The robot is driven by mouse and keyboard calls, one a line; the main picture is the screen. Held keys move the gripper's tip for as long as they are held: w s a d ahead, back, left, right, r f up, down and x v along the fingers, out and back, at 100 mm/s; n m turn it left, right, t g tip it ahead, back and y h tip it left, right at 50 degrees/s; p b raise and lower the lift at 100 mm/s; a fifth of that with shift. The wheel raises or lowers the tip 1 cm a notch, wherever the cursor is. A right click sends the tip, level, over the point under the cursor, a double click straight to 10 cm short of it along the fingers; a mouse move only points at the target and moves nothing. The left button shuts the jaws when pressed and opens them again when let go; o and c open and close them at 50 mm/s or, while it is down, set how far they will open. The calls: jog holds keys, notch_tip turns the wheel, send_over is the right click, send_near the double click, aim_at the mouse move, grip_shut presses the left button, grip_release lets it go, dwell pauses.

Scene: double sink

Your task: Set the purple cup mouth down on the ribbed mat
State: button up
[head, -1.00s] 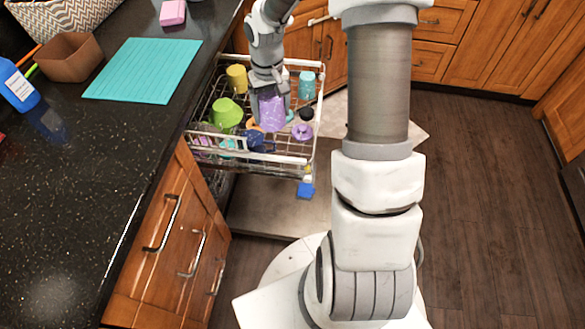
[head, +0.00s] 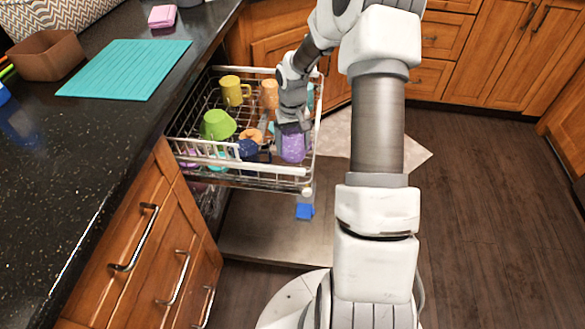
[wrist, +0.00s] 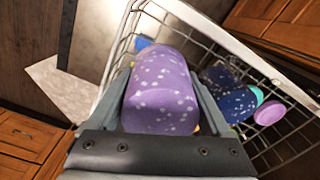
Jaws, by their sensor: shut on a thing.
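The purple cup (head: 293,146) with pale speckles is at the right side of the dish rack. My gripper (head: 291,125) is above it. In the wrist view the cup (wrist: 162,88) lies between the two fingers of my gripper (wrist: 163,100), which are shut on its sides. Its rounded, closed-looking end faces the wrist camera; its mouth is hidden. I cannot tell whether the cup touches the rack. The teal ribbed mat (head: 125,68) lies flat and bare on the dark counter, left of the rack and well away from my gripper.
The pulled-out wire rack (head: 240,178) holds a yellow mug (head: 232,90), a green cup (head: 217,125), an orange cup (head: 269,94) and other dishes. A brown box (head: 47,55) stands left of the mat, a pink sponge (head: 162,16) behind it. The counter in front is clear.

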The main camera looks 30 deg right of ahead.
aim_at(292, 130)
notch_tip(292, 130, down, 8)
jog(key=shift+f+b, duration=0.1)
jog(key=shift+b, duration=0.9)
jog(key=shift+f, duration=0.15)
jog(key=o, duration=1.3)
notch_tip(292, 130, up, 12)
jog(key=p, duration=0.3)
jog(key=shift+r+p, duration=0.2)
jog(key=shift+p, duration=0.2)
jog(key=shift+r, duration=0.1)
